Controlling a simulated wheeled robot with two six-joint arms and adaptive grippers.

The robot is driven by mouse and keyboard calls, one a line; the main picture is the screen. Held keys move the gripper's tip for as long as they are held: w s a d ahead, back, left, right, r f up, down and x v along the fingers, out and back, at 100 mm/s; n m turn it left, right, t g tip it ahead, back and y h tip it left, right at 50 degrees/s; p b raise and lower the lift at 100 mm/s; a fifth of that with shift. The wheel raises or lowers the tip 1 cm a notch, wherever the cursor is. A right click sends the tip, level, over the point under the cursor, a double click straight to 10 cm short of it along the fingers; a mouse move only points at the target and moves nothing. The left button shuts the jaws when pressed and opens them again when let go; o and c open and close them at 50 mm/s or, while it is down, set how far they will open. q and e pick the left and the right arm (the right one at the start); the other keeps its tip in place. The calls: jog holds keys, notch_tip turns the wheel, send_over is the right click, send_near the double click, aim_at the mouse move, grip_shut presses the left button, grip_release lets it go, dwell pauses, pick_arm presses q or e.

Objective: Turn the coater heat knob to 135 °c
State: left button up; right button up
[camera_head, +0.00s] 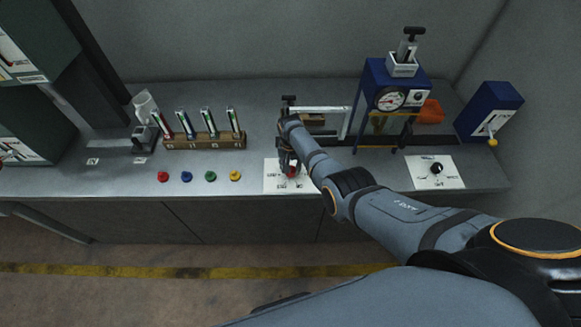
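My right arm reaches in from the lower right, and its gripper (289,169) points down over a white panel (272,184) at the front of the bench. A second white panel (422,180) with a black knob (437,168) lies further right, clear of my gripper. The lettering on both panels is too small to read, so I cannot tell which is the coater heat knob.
Red, blue, green and yellow buttons (210,176) line the bench front left of the gripper. Behind them stands a wooden rack (205,142) of tubes. A blue machine (374,78) with a gauge and a blue box (489,108) stand at the right.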

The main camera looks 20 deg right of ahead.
jog(key=shift+m, duration=0.4)
jog(key=o, duration=1.2)
jog(key=shift+r, duration=0.15)
notch_tip(320, 180, up, 12)
jog(key=shift+f, duration=0.1)
jog(key=shift+f, duration=0.1)
